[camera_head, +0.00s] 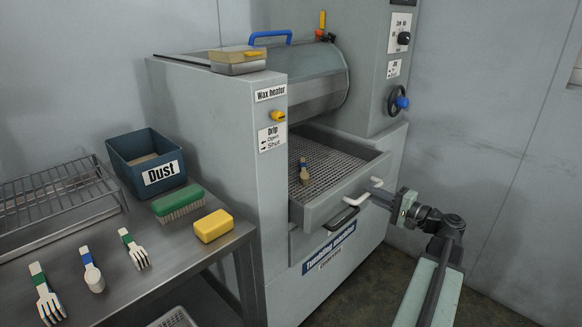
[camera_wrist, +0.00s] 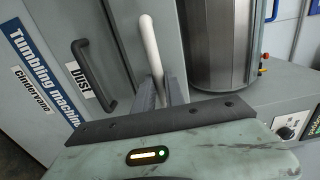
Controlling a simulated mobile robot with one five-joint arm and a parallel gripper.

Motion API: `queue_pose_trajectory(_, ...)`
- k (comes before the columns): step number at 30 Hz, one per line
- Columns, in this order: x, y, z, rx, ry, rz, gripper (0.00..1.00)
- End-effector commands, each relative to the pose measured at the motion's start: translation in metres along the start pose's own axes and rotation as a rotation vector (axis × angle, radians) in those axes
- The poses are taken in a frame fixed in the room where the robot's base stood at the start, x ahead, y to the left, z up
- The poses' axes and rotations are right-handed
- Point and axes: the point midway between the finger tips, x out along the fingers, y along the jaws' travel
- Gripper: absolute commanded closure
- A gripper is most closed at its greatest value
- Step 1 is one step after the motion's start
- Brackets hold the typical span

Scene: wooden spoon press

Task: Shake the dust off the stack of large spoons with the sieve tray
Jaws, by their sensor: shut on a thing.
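The sieve tray (camera_head: 340,205) is a grey drawer with a mesh floor, pulled part way out of the front of the tumbling machine. A small wooden piece with a blue band, which looks like the spoon stack (camera_head: 304,176), lies on the mesh; how many spoons it holds is too small to tell. My gripper (camera_head: 383,199) is at the tray's front, shut on its white handle (camera_head: 361,193). In the wrist view the white handle (camera_wrist: 151,45) runs down between my dark fingers (camera_wrist: 162,95). The spoons cannot be made out in the wrist view.
A steel table (camera_head: 190,260) at left holds a blue dust bin (camera_head: 118,150), a wire rack (camera_head: 50,200), a green brush (camera_head: 178,207), a yellow block (camera_head: 213,226) and several wooden utensils. A dark dust drawer handle (camera_head: 343,220) sits below the tray. Floor at right is clear.

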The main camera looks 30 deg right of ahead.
Motion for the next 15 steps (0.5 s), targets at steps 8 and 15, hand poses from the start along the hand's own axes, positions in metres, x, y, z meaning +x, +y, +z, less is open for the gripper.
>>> queue_pose_trajectory(8,0.007,0.0,0.0,0.0,-0.003,0.0,1.0)
queue_pose_trajectory(15,0.061,0.0,0.0,0.0,-0.002,0.0,1.0)
